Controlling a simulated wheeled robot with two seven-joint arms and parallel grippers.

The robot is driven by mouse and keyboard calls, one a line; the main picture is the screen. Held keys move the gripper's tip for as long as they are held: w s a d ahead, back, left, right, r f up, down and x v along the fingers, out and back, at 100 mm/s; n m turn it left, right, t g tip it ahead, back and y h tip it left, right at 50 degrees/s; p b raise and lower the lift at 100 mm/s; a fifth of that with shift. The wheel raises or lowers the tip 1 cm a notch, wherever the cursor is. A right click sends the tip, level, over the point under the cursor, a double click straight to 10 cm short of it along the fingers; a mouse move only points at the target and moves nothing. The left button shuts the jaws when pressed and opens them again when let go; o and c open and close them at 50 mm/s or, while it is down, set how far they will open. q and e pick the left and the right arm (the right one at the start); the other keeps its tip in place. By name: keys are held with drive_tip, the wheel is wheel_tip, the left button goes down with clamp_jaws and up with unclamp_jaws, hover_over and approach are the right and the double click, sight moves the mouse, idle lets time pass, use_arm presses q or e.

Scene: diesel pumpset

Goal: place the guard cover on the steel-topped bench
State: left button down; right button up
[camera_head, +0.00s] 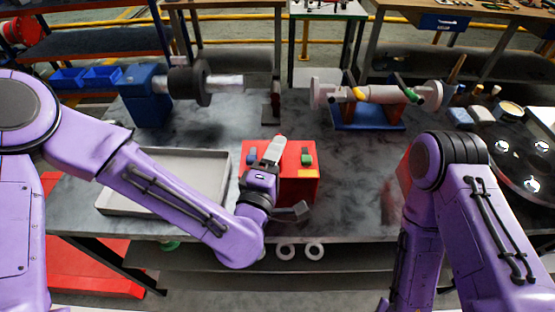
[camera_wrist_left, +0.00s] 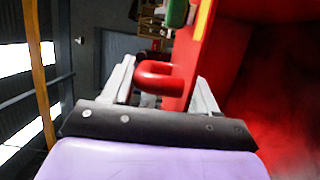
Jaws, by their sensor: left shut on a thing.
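The guard cover appears to be the red box-like piece (camera_head: 299,186) at the middle of the steel-topped bench (camera_head: 345,205), near its front edge. Blue and green parts show at its top. Whether the cover touches the bench top is hidden. My right arm comes in at the right; its gripper is out of view.
A shallow grey tray (camera_head: 106,203) lies left of the cover. A motor with a shaft (camera_head: 225,84) stands at the back left, and a pump-like assembly on a blue base (camera_head: 370,115) at the back right. Bare bench lies right of the cover. Round parts crowd the right end.

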use_arm(q)
drive_tip(key=shift+s+r, duration=0.1)
drive_tip(key=shift+s, duration=0.1)
drive_tip(key=shift+c, duration=1.5)
unclamp_jaws()
drive_tip(key=shift+w+f, duration=0.2)
drive_tip(key=shift+s+r, duration=0.1)
